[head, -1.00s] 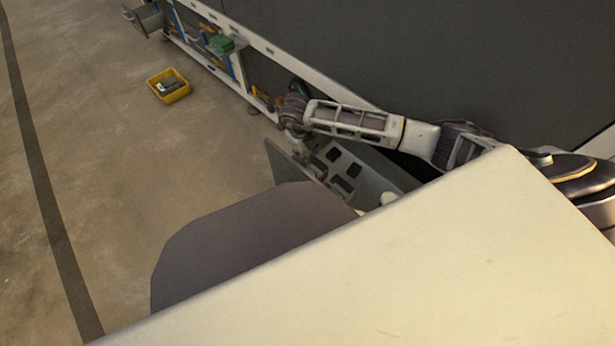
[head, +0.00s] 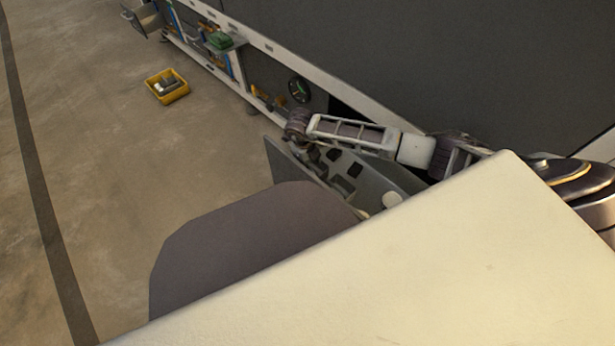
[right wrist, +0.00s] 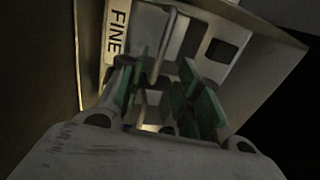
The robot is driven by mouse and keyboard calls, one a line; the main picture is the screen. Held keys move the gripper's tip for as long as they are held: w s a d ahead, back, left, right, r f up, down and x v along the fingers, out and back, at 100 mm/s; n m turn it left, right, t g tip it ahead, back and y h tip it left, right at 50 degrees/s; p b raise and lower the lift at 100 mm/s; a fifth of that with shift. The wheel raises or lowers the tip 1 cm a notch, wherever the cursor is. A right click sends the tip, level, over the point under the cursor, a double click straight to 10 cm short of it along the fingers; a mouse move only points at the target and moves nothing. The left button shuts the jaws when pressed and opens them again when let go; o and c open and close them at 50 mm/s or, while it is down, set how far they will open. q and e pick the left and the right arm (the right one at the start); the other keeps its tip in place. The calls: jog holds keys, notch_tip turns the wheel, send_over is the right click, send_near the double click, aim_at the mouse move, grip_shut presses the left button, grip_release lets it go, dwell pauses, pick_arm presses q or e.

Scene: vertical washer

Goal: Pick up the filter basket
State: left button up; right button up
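In the right wrist view, a pale strip marked "FINE" (right wrist: 118,35) stands on the left side of a light grey compartment. Pale upright bars (right wrist: 165,45), perhaps part of the filter basket, rise beyond the fingers. My right gripper (right wrist: 165,95) has green-padded fingers apart, reaching into the compartment with a gap between them. I cannot tell whether they touch anything. In the head view, my right arm reaches down to an open grey tray (head: 372,178) with dark slots; the gripper is small and partly hidden there. My left gripper is not in view.
A yellow bin (head: 167,86) with grey items sits on the floor. A long white-framed rack (head: 245,75) holds tools and a green box (head: 219,40). A black handwheel (head: 299,90) is above my right wrist. Open floor lies at the left.

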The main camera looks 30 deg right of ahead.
aim_at(312, 167)
jog(key=f+b, duration=0.2)
jog(key=f, duration=0.1)
jog(key=f+b, duration=0.1)
jog(key=shift+s+d+f, duration=0.1)
jog(key=shift+d+f, duration=0.1)
jog(key=shift+d, duration=0.1)
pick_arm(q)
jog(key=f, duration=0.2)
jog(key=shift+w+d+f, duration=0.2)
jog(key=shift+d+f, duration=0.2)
pick_arm(e)
jog(key=shift+d+f, duration=0.1)
jog(key=shift+f, duration=0.3)
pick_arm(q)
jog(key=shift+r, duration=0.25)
pick_arm(e)
grip_shut()
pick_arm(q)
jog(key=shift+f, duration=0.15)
